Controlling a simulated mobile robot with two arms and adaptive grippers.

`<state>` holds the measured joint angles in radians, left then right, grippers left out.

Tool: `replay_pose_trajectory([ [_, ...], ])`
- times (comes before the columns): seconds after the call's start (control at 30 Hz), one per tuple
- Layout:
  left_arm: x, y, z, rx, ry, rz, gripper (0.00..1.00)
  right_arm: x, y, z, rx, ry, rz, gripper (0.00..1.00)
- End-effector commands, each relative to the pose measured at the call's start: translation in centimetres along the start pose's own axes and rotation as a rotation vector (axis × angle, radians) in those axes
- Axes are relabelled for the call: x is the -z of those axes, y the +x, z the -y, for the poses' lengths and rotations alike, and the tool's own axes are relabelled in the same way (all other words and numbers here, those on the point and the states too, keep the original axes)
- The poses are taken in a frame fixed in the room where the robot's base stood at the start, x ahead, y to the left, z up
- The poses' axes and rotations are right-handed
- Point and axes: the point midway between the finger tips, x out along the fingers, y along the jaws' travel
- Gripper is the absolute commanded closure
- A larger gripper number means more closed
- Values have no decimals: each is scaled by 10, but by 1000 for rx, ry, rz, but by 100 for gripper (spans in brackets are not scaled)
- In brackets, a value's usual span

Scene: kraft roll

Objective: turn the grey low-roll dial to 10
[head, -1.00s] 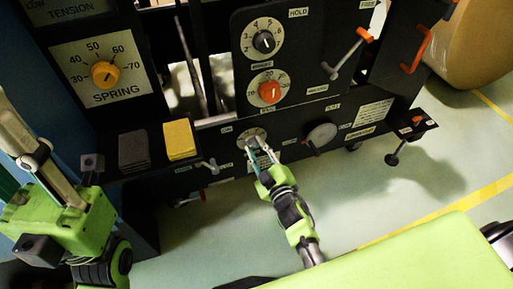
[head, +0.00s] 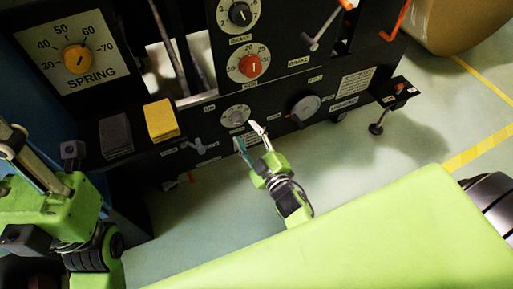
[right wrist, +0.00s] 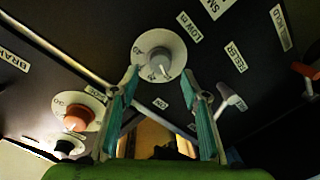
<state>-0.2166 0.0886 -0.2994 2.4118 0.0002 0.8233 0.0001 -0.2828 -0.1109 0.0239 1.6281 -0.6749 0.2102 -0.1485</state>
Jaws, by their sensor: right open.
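The grey low-roll dial (head: 236,116) is a grey knob on a round pale plate, low on the black machine front. In the right wrist view the dial (right wrist: 160,65) stands just ahead of my fingers, near the middle; its numbers are too small to read. My right gripper (head: 252,135) is open and empty, its fingers spread just below and right of the dial. In the right wrist view its teal-padded fingers (right wrist: 163,88) show on both sides, apart from the knob. My left gripper (head: 18,150) is at the left edge, partly cut off, away from the dial.
Above the low-roll dial are an orange-red dial (head: 249,66) and a black dial (head: 240,14). A grey round knob (head: 305,107) is to its right and a small lever (head: 199,146) to its left. A yellow block (head: 161,120) and a dark block (head: 115,135) sit further left.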

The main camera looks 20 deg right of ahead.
Motion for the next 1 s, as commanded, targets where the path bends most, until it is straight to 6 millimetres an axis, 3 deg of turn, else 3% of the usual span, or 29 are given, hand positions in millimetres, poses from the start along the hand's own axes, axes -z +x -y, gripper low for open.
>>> replay_pose_trajectory([
  [0.2,0,0,0,1,0,-2,70,0,-44,0,1,-1,1,58],
  [0.4,1,0,0,1,0,-2,70,0,-67,0,0,-1,0,58],
  [1.0,1,1,0,1,-1,-3,70,0,-72,0,0,-1,-1,58],
])
